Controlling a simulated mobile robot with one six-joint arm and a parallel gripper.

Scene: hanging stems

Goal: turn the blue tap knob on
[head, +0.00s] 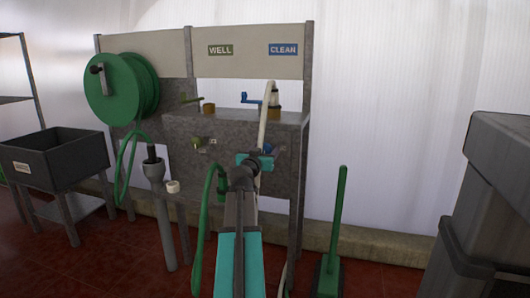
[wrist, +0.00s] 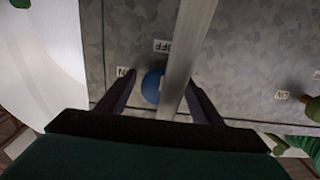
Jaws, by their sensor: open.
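The blue tap knob (wrist: 152,86) shows in the wrist view on a grey panel (wrist: 240,50), partly covered by a pale strip (wrist: 190,50). An OFF label (wrist: 162,46) and an ON label (wrist: 125,72) sit beside it, upside down in this view. My gripper (wrist: 160,82) is open, one finger on each side of the knob and the strip. I cannot tell whether the fingers touch either one. In the head view my gripper (head: 262,158) is in front of the stand's right part, and my arm hides most of the knob area.
A pale hanging strip (head: 264,112) runs down beside the CLEAN side. An olive knob (head: 197,145) is to the left on the panel. A green hose reel (head: 120,88), a dark sink (head: 58,158) and a green-handled broom (head: 340,215) stand around. Grey bins are at right.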

